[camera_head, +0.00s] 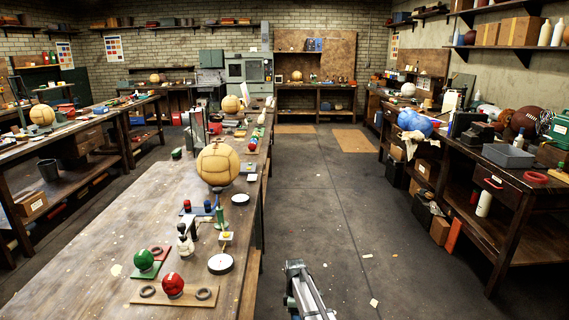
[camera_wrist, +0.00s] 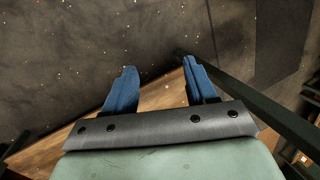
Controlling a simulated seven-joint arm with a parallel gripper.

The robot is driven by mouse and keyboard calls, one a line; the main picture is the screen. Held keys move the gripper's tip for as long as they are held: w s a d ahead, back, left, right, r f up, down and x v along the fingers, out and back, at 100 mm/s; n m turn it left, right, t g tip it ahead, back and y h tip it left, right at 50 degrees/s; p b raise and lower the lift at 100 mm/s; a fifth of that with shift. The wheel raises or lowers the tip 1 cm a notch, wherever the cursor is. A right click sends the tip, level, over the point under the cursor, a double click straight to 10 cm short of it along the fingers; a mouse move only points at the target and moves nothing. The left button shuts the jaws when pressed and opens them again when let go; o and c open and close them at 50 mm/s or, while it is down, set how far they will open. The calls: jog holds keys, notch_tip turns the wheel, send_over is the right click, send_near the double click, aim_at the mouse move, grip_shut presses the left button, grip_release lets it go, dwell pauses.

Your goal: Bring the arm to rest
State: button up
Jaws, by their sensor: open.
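My gripper (camera_wrist: 160,72) shows in the wrist view with its two blue fingers spread apart. Nothing is between them. Below the fingers are a wooden surface (camera_wrist: 165,95) and dark, speckled floor (camera_wrist: 90,45). I cannot tell which piece of furniture the wooden surface belongs to. In the head view, a grey metal part of my arm (camera_head: 305,290) rises from the bottom edge, over the floor just right of the long workbench (camera_head: 90,250). My fingertips cannot be made out there.
The bench holds a large tan leather ball (camera_head: 218,164), a red ball (camera_head: 172,284) on a board, a green ball (camera_head: 144,260) and small tools. A cluttered bench (camera_head: 500,180) stands at the right. The aisle floor (camera_head: 335,200) between is open, with a few scraps.

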jog(key=s+d+f+m+g, duration=0.1)
jog(key=s+d+f+m, duration=0.3)
jog(key=s+f, duration=0.5)
jog(key=s+d+f+m, duration=0.3)
jog(key=s+d+f, duration=0.15)
jog(key=s, duration=0.95)
jog(key=s+d+f+m, duration=0.1)
jog(key=s+m, duration=0.2)
jog(key=s, duration=0.6)
jog(key=s+d+f+m+g, duration=0.1)
jog(key=s+f+m, duration=0.1)
jog(key=s, duration=0.7)
jog(key=s+d+f+m+g, duration=0.1)
jog(key=s+m, duration=0.3)
jog(key=s, duration=0.5)
jog(key=shift+s+d+f+y, duration=0.15)
jog(key=shift+d+f+y, duration=0.2)
jog(key=shift+d, duration=0.1)
